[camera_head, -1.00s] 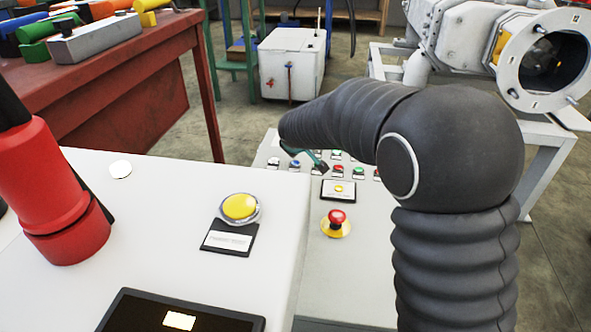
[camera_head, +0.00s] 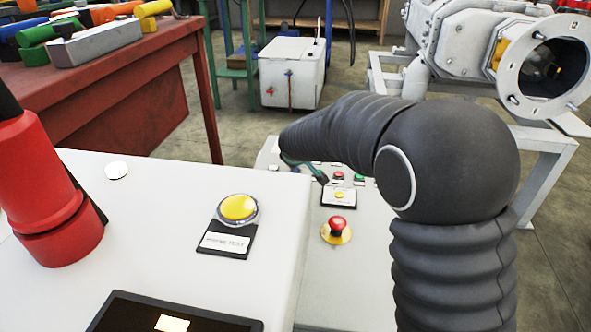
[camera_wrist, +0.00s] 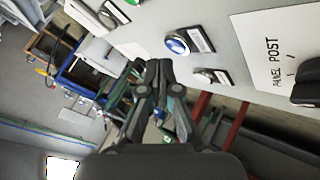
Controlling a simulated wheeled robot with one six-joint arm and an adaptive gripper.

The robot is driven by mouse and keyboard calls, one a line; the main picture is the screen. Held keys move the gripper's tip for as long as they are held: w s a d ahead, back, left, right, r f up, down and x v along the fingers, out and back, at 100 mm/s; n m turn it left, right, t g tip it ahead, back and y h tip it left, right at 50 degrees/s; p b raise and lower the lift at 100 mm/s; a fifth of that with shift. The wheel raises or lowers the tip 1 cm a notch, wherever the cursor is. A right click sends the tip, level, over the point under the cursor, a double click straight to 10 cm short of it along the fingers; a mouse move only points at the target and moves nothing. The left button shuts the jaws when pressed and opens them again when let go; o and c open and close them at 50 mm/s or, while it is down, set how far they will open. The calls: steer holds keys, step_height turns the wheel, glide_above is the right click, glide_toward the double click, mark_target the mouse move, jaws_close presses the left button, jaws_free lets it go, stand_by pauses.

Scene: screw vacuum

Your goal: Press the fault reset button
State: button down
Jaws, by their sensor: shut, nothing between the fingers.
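The sloping grey control panel (camera_head: 365,262) stands behind and below the white console, partly covered by my arm. It carries a yellow button (camera_head: 339,195) on a dark plate, a red mushroom button (camera_head: 337,225) on a yellow base, and several small red and green buttons. My gripper (camera_head: 322,180) is over the panel near the plated yellow button, mostly hidden behind my arm. In the wrist view my gripper (camera_wrist: 158,70) is shut and empty, apart from a blue button (camera_wrist: 178,46) and a smaller button (camera_wrist: 207,77). Their labels are unreadable, so I cannot tell which is fault reset.
The white console (camera_head: 150,215) in front holds a large yellow button (camera_head: 238,207), a red cylindrical object (camera_head: 48,195) and a dark screen (camera_head: 170,312). A red table (camera_head: 120,115) stands at left. White machinery (camera_head: 465,45) stands at back right.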

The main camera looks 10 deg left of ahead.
steer(key=shift+f, duration=0.2)
stand_by(0.6)
steer(key=shift+f, duration=0.25)
steer(key=shift+f, duration=0.45)
stand_by(0.8)
steer(key=shift+r+p, duration=0.65)
steer(key=shift+r, duration=0.25)
step_height(320, 180, up, 5)
steer(key=p, duration=0.4)
stand_by(0.3)
stand_by(0.6)
